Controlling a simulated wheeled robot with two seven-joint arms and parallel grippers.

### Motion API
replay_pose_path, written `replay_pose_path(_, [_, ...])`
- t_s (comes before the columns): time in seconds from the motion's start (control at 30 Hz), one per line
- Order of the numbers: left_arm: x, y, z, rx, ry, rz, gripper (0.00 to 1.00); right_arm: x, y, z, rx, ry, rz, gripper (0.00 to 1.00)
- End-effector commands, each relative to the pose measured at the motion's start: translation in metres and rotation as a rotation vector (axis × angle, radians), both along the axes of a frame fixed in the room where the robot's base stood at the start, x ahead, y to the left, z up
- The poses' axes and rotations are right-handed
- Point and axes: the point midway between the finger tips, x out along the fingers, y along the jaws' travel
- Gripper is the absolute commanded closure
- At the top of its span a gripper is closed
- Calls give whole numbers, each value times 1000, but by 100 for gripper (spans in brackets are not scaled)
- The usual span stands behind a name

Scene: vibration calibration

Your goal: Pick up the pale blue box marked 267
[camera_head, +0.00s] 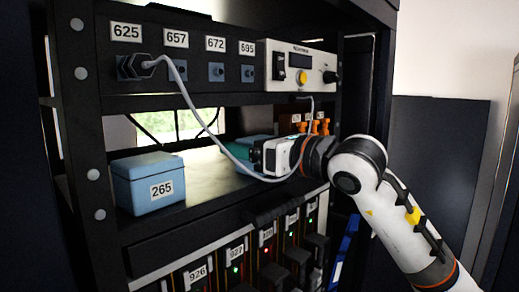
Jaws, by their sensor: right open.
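A pale blue box marked 265 (150,184) stands on the left of the rack's middle shelf (203,178). No label reading 267 can be seen in this view. A teal-green box (241,147) shows partly farther right on the same shelf, behind my right gripper and a grey cable; no number can be read on it. My right gripper (256,157) points left over the shelf, open, with nothing visible between its fingers. It is to the right of the box marked 265 and apart from it. My left gripper is not in view.
A grey cable (187,97) hangs from the socket under label 625 and loops past my right gripper. A white control unit (300,66) sits above. Orange-topped items (315,127) stand behind my arm. Numbered modules (236,263) with lights fill the level below. The shelf between the boxes is clear.

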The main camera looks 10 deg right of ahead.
Motion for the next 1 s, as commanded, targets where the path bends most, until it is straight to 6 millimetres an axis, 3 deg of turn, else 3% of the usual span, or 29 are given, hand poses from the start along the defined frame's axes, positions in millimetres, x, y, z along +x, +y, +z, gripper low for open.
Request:
replay_pose_path(0.03, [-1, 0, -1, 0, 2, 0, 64, 0, 0, 0, 0, 0, 0, 24])
replay_pose_path(0.27, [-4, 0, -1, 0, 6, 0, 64, 0, 0, 0, 0, 0, 0, 61])
replay_pose_path(0.63, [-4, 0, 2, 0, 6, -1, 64, -1, -1, 7, 1, -3, 0, 62])
replay_pose_path(0.9, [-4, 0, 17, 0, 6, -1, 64, -1, -1, 42, 2, -4, 0, 62])
replay_pose_path(1.0, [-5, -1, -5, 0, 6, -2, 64, -18, -14, 31, 0, -6, -2, 62])
